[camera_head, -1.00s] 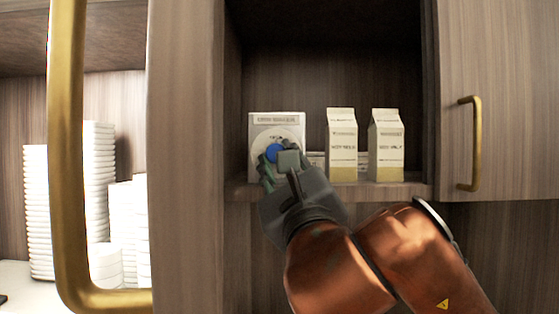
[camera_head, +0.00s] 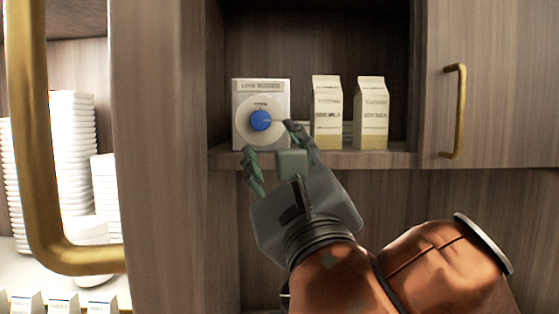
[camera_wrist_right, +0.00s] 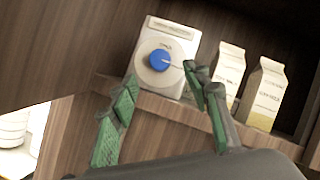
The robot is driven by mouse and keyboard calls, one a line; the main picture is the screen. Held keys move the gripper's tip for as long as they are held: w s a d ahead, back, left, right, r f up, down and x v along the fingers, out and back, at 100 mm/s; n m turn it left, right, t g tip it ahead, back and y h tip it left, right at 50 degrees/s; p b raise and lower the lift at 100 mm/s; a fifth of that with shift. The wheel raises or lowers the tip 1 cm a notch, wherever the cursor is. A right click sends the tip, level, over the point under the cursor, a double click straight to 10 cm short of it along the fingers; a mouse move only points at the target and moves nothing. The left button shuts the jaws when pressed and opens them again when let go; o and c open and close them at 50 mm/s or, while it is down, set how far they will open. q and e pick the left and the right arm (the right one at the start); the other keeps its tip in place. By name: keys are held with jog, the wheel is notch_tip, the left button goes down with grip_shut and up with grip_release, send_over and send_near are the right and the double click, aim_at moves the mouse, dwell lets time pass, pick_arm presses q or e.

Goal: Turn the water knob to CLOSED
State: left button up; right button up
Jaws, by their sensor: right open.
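The blue water knob (camera_head: 261,120) sits on a round pale dial on a white panel (camera_head: 241,87) that stands at the left of the open cupboard shelf. A small line on the dial points right from the knob. The label lettering is too small to read surely. The knob also shows in the right wrist view (camera_wrist_right: 160,61), ahead of the fingers. My right gripper (camera_head: 270,150) is open and empty, below and in front of the panel, apart from the knob. In the wrist view its two green-padded fingers (camera_wrist_right: 155,100) are spread wide. My left gripper is not in view.
Two milk cartons (camera_head: 327,110) (camera_head: 371,115) stand right of the panel on the shelf (camera_head: 395,159). A cupboard door with a brass handle (camera_head: 457,110) is at the right. A large brass handle (camera_head: 38,190) and stacked white dishes (camera_head: 72,150) are at the left.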

jog(key=shift+v, duration=2.2)
